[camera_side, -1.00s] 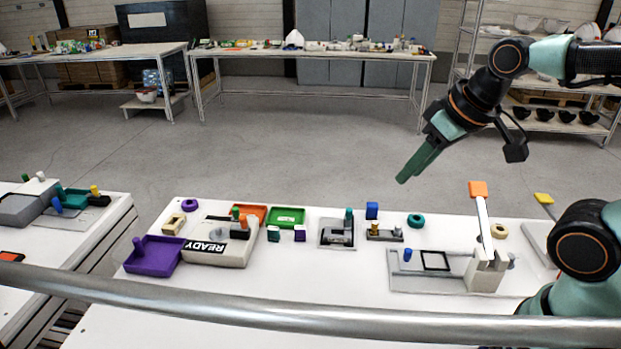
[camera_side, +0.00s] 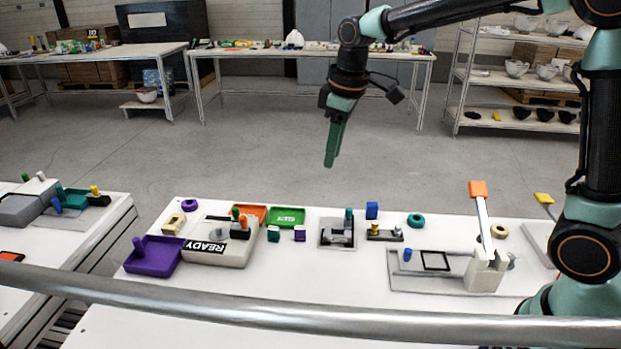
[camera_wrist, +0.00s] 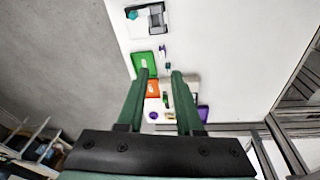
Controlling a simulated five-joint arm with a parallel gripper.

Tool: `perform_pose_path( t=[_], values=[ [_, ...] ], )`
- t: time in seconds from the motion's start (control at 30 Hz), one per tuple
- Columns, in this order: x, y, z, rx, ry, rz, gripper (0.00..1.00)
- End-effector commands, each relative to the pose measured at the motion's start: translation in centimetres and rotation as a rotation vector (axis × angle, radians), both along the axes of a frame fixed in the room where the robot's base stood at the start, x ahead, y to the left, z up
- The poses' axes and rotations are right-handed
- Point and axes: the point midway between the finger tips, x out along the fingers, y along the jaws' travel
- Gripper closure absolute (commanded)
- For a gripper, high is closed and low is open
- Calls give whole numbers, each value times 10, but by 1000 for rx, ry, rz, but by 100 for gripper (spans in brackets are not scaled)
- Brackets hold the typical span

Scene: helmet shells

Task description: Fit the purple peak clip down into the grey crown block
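My gripper (camera_side: 331,163) hangs in the air above and behind the table, fingers pointing down, empty. In the wrist view its fingers (camera_wrist: 160,73) are apart with a clear gap. A small purple piece (camera_side: 299,234), perhaps the peak clip, sits on the table before the green tray. A grey fixture (camera_side: 337,243) with a teal peg stands further right. I cannot tell which is the crown block.
A green tray (camera_side: 288,216), an orange tray (camera_side: 248,212) and a small teal piece (camera_side: 273,234) lie near the READY box. At right stands a fixture with a raised orange-tipped lever (camera_side: 480,205). A metal rail (camera_side: 300,312) crosses the foreground.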

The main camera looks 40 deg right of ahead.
Motion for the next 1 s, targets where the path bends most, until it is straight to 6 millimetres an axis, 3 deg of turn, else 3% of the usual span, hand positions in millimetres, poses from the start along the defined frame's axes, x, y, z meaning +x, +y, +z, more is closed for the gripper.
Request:
perform_pose_path(
  t=[0.2, 0.4, 0.67, 1.0],
  values=[
    [43, 16, -48, -29, 99, 167, 65],
    [66, 27, -89, -42, 160, 287, 65],
    [74, 32, -113, -47, 187, 341, 65],
    [73, 31, -166, -47, 187, 339, 65]
  ],
)
